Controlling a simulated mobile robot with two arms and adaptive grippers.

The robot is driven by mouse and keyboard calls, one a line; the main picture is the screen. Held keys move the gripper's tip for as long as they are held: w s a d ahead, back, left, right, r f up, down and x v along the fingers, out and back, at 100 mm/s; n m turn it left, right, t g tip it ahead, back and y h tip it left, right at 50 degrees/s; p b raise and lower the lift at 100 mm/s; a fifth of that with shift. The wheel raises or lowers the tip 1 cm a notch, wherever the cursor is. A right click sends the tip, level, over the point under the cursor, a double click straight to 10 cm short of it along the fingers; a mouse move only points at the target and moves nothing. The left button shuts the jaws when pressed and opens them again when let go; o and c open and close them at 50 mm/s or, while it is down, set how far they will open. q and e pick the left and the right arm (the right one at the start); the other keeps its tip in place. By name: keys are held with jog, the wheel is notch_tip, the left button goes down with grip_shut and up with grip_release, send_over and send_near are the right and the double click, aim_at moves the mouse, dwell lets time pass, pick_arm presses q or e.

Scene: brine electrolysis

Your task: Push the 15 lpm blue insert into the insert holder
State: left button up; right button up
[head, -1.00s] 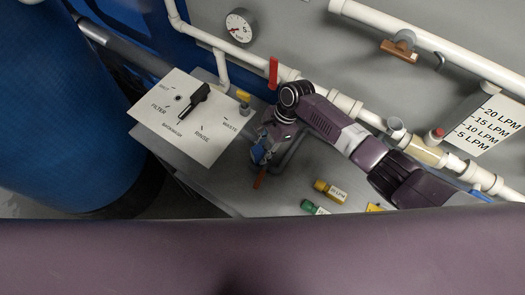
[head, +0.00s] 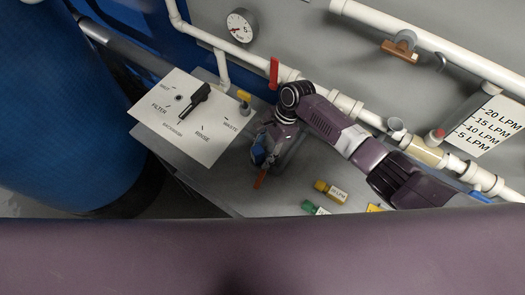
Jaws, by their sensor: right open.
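My right gripper (head: 261,158) is open and points down over the grey bench, right of the white dial panel. A small blue piece (head: 258,153) shows at its fingers. I cannot tell whether this is the 15 lpm blue insert or whether the gripper touches it. An orange-red piece (head: 260,179) sticks out just below the fingers. The insert holder cannot be made out for sure; the gripper and wrist cover part of the bench there. My left gripper is not in view.
A yellow insert (head: 332,192) and a green insert (head: 314,208) lie on the bench. Behind are white pipes (head: 345,102), a red valve handle (head: 273,73), a gauge (head: 241,26) and a clear flow tube (head: 425,151) beside an LPM scale (head: 492,127). A blue tank stands left.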

jog(key=shift+r, duration=0.1)
jog(key=v, duration=1.2)
